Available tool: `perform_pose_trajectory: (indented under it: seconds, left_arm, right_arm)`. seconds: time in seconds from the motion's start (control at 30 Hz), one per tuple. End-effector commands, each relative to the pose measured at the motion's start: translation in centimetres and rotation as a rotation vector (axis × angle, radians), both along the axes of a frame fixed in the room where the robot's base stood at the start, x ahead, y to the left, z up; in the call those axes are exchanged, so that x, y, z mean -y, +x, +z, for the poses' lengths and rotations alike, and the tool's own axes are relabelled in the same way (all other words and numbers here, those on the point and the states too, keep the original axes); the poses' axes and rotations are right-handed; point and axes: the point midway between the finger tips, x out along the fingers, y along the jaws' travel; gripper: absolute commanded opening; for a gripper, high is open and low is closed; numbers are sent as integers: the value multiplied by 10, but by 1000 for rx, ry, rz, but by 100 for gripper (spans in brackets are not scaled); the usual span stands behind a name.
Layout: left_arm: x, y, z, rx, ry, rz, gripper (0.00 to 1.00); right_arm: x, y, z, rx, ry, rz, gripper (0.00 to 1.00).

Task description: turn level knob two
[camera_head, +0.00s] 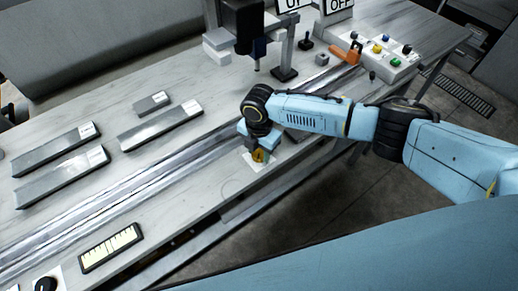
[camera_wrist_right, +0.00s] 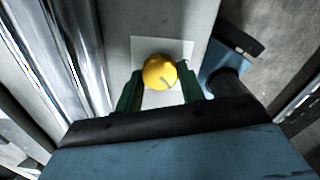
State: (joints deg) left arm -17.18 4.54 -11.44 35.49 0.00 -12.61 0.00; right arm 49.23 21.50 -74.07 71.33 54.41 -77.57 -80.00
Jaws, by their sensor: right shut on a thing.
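A yellow round knob (camera_head: 259,156) sits on a white square plate (camera_head: 253,162) at the front edge of the bench. In the right wrist view the knob (camera_wrist_right: 159,71) shows a short dark mark on its face. My right gripper (camera_head: 257,150) reaches down over it from above. In the right wrist view its green fingers stand on both sides of the knob, and the gripper (camera_wrist_right: 160,88) is shut on it. A second knob, black (camera_head: 45,285), sits on a white plate at the bottom left. My left gripper is not in view.
A yellow level gauge (camera_head: 110,247) lies near the front edge. Metal rails (camera_head: 130,195) run along the bench (camera_head: 75,110). Several grey core liners (camera_head: 60,180) lie at left. A black device on a stand (camera_head: 286,72) and a button box (camera_head: 384,62) are at the back.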

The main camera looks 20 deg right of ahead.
Motion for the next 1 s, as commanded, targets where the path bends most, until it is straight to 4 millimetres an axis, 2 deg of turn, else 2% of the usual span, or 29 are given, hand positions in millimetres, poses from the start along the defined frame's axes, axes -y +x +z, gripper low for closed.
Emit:
perform_pose_trajectory:
  seconds: [0.3, 0.43, 0.73, 0.77, 0.9, 1.0]
  left_arm:
    - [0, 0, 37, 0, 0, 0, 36]
    - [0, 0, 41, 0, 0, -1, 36]
    - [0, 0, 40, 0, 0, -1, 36]
    - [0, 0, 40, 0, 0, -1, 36]
    - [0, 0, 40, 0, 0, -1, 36]
    - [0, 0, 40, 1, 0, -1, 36]
  right_arm:
    - [0, -1, 4, -3, 0, -320, 16]
    - [0, 0, 2, -1, 0, -401, 16]
    - [1, 1, 1, 1, 0, -414, 16]
    - [1, 1, 1, 1, 0, -414, 40]
    - [0, 1, 1, 1, 0, -412, 58]
    - [0, 1, 1, 1, 0, -412, 60]
